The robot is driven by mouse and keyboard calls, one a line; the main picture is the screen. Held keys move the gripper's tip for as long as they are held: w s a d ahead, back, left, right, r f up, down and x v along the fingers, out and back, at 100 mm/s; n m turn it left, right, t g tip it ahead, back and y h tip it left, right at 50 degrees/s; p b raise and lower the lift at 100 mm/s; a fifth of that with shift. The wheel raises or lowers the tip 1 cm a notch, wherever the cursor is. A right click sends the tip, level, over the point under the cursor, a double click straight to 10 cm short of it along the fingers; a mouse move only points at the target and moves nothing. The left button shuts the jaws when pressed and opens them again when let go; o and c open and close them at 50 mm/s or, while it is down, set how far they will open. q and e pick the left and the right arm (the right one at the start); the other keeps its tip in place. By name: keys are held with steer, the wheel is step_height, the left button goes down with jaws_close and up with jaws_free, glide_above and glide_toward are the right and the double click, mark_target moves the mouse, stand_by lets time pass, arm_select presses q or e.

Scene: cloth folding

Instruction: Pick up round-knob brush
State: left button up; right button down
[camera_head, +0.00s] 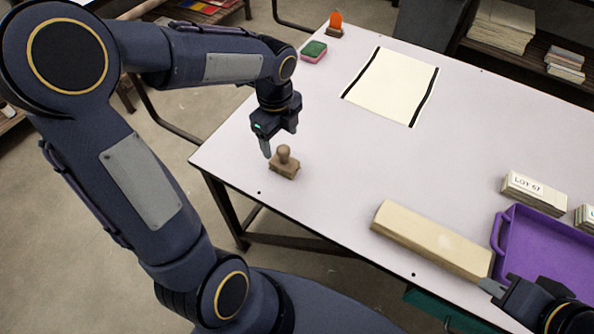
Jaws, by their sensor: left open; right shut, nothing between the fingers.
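The round-knob brush (284,163), a small brown block with a round knob on top, sits upright near the left corner of the white table. My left gripper (276,143) is open just above and behind the brush, with one finger close to the knob's left side. I cannot tell whether it touches. My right gripper (491,287) is shut and empty at the lower right, beside the right end of a long pale wooden block.
The long wooden block (432,238) lies along the front edge. A purple tray (505,226) and a stack labelled LOT 57 (535,191) are at the right. A cream sheet with black edges (393,86), a green and pink sponge (314,51) and an orange-topped item (335,22) lie farther back. The table's middle is clear.

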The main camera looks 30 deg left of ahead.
mark_target(282, 148)
arm_select(q)
steer(key=f, duration=0.2)
steer(key=f+b, duration=0.1)
steer(key=f, duration=0.4)
steer(key=shift+w+d+f, duration=0.1)
steer(key=shift+w+f, duration=0.15)
steer(key=shift+f, duration=0.15)
steer(key=c, duration=1.2)
steer(key=shift+o, duration=0.2)
steer(key=shift+r, duration=0.1)
steer(key=shift+r, duration=0.5)
step_height(282, 148, up, 3)
steer(key=shift+f+p, duration=0.2)
steer(key=shift+p, duration=0.1)
steer(key=s+d+r+p, duration=0.1)
steer(key=s+d+r, duration=0.2)
steer(key=s+r, duration=0.6)
steer(key=s, duration=0.4)
steer(key=shift+s+d+r, duration=0.15)
steer(key=shift+s, duration=0.15)
